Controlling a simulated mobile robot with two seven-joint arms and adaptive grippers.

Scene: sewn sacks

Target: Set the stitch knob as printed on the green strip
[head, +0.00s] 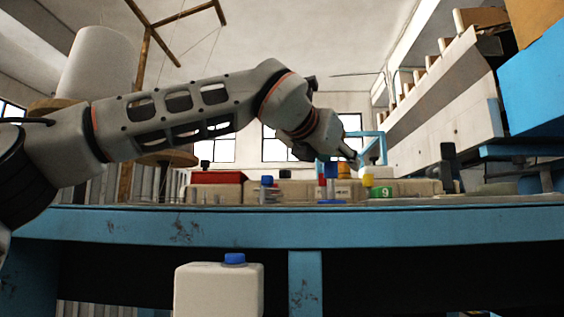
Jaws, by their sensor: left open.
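A green strip (381,192) with what looks like a 9 printed on it is on the low beige body (420,187) at the back of the blue bench. Small coloured parts stand left of the strip, among them a yellow-topped one (367,179) and a blue-topped one (267,182). I cannot tell which part is the stitch knob, nor read any setting. My left gripper (350,158) is open, just above and left of the yellow-topped part, apparently apart from it. Its fingers are small and partly hidden by its own wrist. My right gripper is out of view.
The blue bench (150,223) runs across the view, its top seen nearly edge-on. A red box (217,177) stands at the back left. A white jug with a blue cap (219,289) is in front, below the bench top. Blue shelving (535,90) is at right.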

